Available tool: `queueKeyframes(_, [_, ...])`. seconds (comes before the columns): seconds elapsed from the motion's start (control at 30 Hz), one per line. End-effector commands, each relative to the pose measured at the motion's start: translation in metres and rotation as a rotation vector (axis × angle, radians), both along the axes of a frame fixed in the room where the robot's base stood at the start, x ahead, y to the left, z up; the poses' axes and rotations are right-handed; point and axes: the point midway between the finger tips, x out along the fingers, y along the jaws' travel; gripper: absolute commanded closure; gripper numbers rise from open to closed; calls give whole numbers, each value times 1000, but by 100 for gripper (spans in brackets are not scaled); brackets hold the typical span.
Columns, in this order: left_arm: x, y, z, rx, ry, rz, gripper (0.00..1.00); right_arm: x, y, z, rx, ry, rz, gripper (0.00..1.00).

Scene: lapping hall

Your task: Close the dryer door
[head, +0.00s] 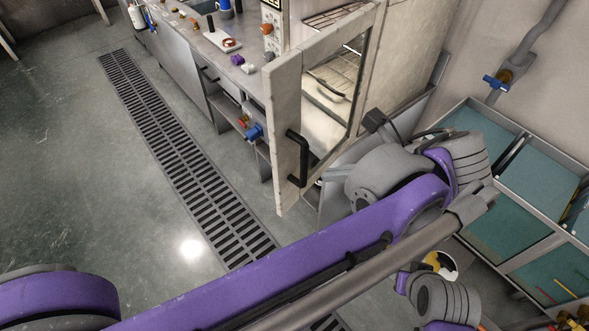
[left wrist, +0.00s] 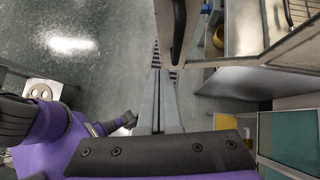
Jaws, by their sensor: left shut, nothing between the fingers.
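The dryer door (head: 286,95) stands open, swung out from the dryer (head: 420,40). It is a pale panel with a window and a black bar handle (head: 303,160) near its free edge. The rack inside the dryer shows through the window. My left gripper (head: 328,174) is beside the lower part of the door, to the right of the handle; its fingers are small and partly hard to make out there. In the left wrist view the gripper (left wrist: 158,75) is shut and empty, with the door handle (left wrist: 179,30) just above its tips. I cannot tell whether it touches the door. My right gripper is not in view.
A workbench (head: 185,60) with small items runs to the left of the dryer. A floor drain grate (head: 170,140) runs past it, with clear floor on the left. A rack with teal-bottomed bays (head: 505,220) stands at the right, near my arm. A blue-handled valve (head: 495,82) is on the wall.

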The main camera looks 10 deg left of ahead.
Motion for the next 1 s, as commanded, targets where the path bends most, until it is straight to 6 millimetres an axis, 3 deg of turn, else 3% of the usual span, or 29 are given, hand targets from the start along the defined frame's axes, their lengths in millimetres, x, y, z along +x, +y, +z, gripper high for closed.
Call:
queueKeyframes(0.17, [5, 8, -8, 12, 4, -7, 100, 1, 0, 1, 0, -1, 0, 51])
queueKeyframes(0.6, [34, 67, -70, 9, 3, -4, 100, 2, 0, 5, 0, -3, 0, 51])
queueKeyframes(0.8, [46, 91, -66, 9, 2, -4, 100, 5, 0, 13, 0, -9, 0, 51])
queueKeyframes(1.0, [50, 98, -67, 9, 4, -7, 100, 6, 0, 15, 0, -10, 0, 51])
